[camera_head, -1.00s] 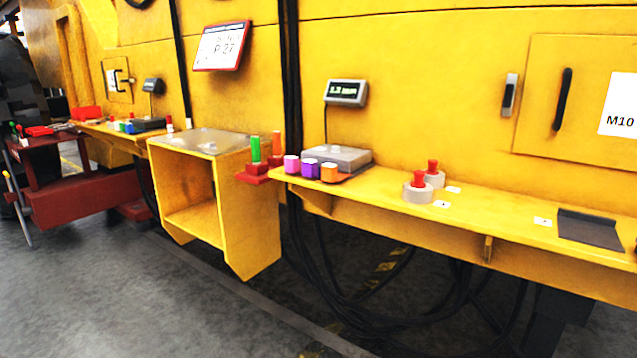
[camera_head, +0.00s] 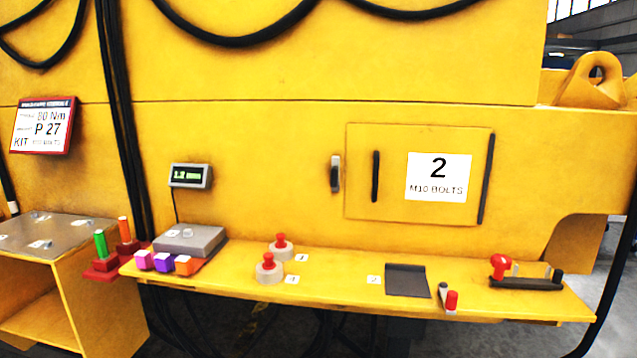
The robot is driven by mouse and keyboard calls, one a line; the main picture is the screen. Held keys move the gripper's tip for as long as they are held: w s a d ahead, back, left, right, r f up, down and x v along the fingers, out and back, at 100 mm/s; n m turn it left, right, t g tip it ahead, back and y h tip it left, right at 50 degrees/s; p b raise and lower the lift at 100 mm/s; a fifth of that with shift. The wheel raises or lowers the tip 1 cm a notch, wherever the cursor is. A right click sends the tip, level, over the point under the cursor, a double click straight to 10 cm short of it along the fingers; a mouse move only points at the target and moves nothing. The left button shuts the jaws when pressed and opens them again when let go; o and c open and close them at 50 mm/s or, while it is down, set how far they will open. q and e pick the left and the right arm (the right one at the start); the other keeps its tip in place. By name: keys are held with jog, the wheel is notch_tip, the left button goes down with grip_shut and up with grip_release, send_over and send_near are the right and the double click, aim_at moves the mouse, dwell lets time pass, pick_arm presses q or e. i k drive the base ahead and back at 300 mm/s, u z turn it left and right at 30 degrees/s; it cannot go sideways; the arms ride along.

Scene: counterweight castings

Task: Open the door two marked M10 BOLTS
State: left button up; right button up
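The door (camera_head: 390,195) is a yellow panel set in the yellow casting wall, right of the middle of the head view. Its white label (camera_head: 439,177) reads "2 M10 BOLTS". The door looks shut. A black vertical handle (camera_head: 376,176) is on its left part, and a dark hinge-like strip (camera_head: 487,178) runs along its right edge. A small latch (camera_head: 336,174), grey and black, is on the wall just left of the door. Neither of my grippers shows in the head view.
A yellow shelf (camera_head: 340,292) runs below the door. On it are a grey scale (camera_head: 190,241), colored blocks (camera_head: 163,261), two red-knobbed weights (camera_head: 268,269), a dark mat (camera_head: 408,281) and a red-handled tool (camera_head: 501,266). A yellow stand (camera_head: 95,300) is at left.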

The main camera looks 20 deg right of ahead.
aim_at(394, 173)
jog(key=z, duration=1.3)
jog(key=i, duration=0.05)
jog(key=u, duration=0.05)
